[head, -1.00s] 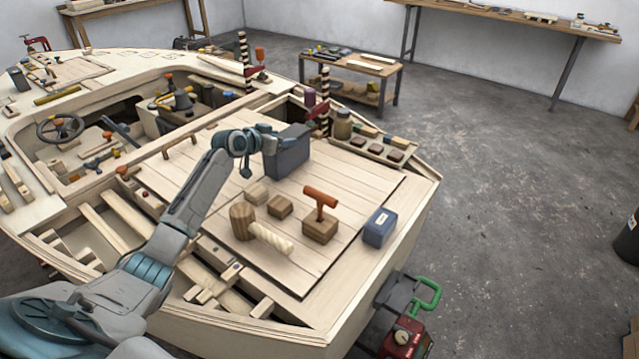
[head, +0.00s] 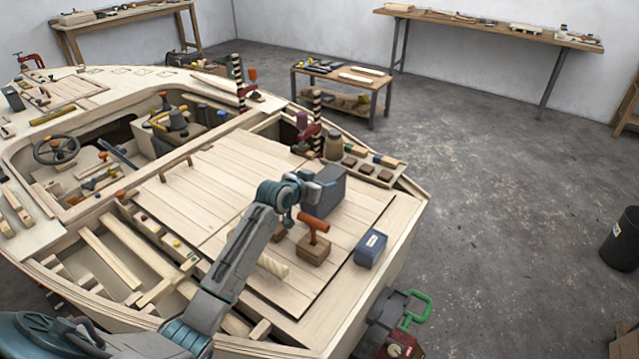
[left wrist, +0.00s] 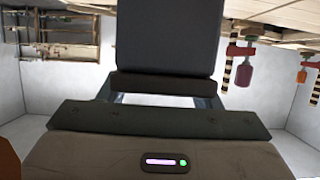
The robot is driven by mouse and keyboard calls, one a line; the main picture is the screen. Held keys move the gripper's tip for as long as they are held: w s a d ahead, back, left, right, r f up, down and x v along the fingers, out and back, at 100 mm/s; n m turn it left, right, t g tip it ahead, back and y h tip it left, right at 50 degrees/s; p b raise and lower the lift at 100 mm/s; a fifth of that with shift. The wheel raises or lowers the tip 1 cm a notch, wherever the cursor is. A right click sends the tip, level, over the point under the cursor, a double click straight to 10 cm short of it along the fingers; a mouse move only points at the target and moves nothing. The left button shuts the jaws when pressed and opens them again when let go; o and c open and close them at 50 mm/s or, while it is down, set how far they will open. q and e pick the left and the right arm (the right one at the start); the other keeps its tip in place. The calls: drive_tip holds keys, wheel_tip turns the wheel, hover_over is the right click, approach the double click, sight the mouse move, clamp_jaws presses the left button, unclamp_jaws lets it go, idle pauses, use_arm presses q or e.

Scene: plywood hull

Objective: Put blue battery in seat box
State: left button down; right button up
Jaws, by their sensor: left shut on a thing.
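My left gripper (head: 310,180) is above the plywood deck and shut on a dark grey, box-shaped block (head: 325,192). In the left wrist view the block (left wrist: 168,38) fills the top middle, beyond the gripper body (left wrist: 160,150). Its underside is hidden, so I cannot tell its exact gap to the deck. A blue box with a white label (head: 371,248), the only clearly blue battery-like thing, stands on the deck's right edge, apart from the gripper. I cannot tell for sure which opening is the seat box. My right gripper is not in view.
An orange-handled wooden block (head: 314,243) stands below the gripper, close to my arm. A tray of small parts (head: 368,168) and a striped post with a red clamp (head: 314,125) stand at the deck's far edge. The cockpit with a steering wheel (head: 57,149) is at left.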

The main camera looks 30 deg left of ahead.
use_arm(q)
drive_tip(key=shift+d+f, duration=0.3)
drive_tip(key=shift+f, duration=0.2)
drive_tip(key=shift+a+f, duration=0.1)
drive_tip(key=shift+a, duration=0.05)
drive_tip(key=c, duration=0.7)
unclamp_jaws()
drive_tip(key=shift+f, duration=0.15)
drive_tip(key=shift+c, duration=0.2)
drive_tip(key=o, duration=0.3)
drive_tip(key=shift+s, duration=0.1)
drive_tip(key=shift+s, duration=0.1)
